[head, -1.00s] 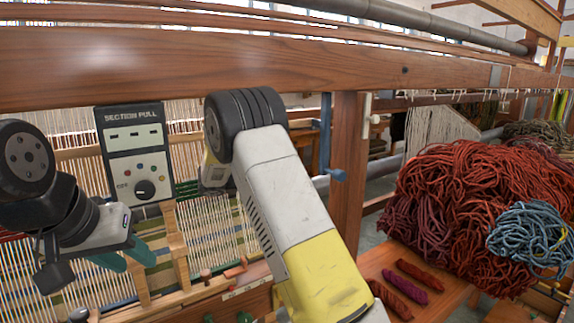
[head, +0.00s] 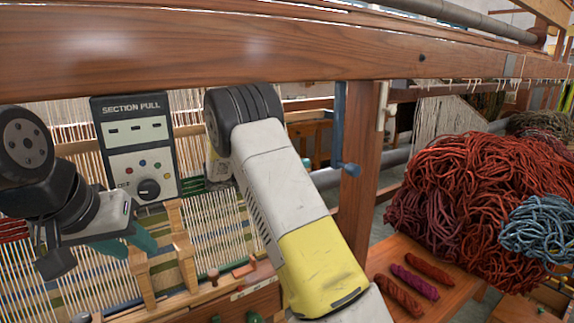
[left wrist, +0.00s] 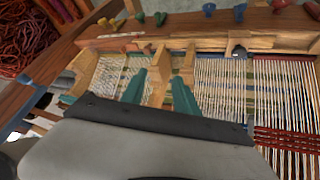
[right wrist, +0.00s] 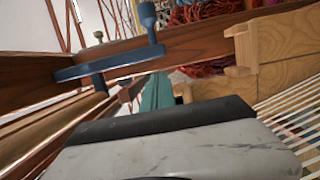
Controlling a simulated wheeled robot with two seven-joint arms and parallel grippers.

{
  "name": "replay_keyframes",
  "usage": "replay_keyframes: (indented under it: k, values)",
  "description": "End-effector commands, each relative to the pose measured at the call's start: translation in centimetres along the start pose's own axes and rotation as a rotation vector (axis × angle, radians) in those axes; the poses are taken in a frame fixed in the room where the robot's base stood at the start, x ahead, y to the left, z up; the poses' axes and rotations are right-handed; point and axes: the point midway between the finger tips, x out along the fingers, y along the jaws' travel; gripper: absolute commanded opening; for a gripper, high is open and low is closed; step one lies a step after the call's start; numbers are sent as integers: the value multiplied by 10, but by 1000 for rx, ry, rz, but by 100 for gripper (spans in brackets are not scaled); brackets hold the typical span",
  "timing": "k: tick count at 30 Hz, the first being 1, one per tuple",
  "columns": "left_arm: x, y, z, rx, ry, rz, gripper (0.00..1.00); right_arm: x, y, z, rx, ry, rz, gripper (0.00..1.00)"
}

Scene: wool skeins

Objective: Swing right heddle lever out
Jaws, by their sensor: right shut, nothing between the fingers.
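The right heddle lever (head: 340,128) is a blue bar that hangs beside the wooden post, with a blue knob (head: 348,169) at its lower end. In the right wrist view the blue lever (right wrist: 108,65) crosses the upper left, with its knob (right wrist: 147,14) at the top. My right gripper's teal fingers (right wrist: 157,93) are together and empty, just beyond the lever in that picture; I cannot tell whether they touch it. In the head view my right forearm hides them. My left gripper (left wrist: 159,78) is open, its two teal fingers apart near wooden uprights; it also shows in the head view (head: 128,242).
A dark control panel (head: 136,147) stands between my arms, above the stretched warp threads. A thick wooden beam (head: 230,58) crosses the top. A bench (head: 440,290) with several small skeins and a large red wool heap (head: 465,190) are at right.

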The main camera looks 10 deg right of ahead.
Motion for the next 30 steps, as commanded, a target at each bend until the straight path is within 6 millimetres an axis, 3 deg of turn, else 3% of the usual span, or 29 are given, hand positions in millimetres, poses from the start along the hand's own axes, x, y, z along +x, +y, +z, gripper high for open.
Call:
replay_keyframes:
  k: [6,12,30]
  values:
    - [0,0,0,0,0,0,36,42,0,1,0,-3,-1,0]
    - [0,0,0,0,0,0,36,66,0,0,1,-2,-1,0]
    - [0,0,0,0,0,0,36,72,0,2,-15,0,4,0]
